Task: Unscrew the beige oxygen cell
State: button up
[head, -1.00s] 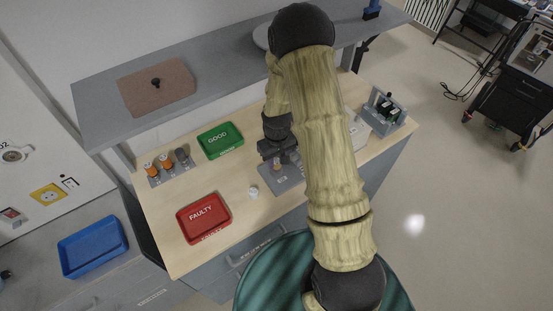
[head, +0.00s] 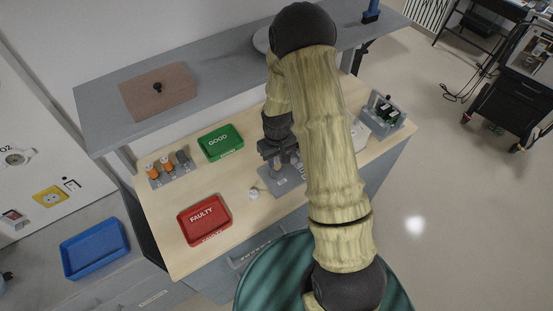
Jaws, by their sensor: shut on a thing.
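My gripper (head: 277,161) points down at a grey fixture (head: 271,184) on the wooden bench. It is shut on a small beige cell (head: 278,168), only partly visible between the fingers. The cell is at the fixture; I cannot tell whether it is still threaded in. My arm hides the right part of the fixture. A small white cylindrical piece (head: 253,193) stands on the bench just left of the fixture.
A green GOOD tray (head: 220,143) and a red FAULTY tray (head: 205,219) stand on the bench (head: 235,180). A grey rack (head: 173,177) holds orange and grey pieces at the left. A shelf (head: 215,72) overhangs the back. A grey box (head: 385,124) stands at the right.

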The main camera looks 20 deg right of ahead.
jog(key=shift+r+p, duration=0.6)
jog(key=shift+r, duration=0.4)
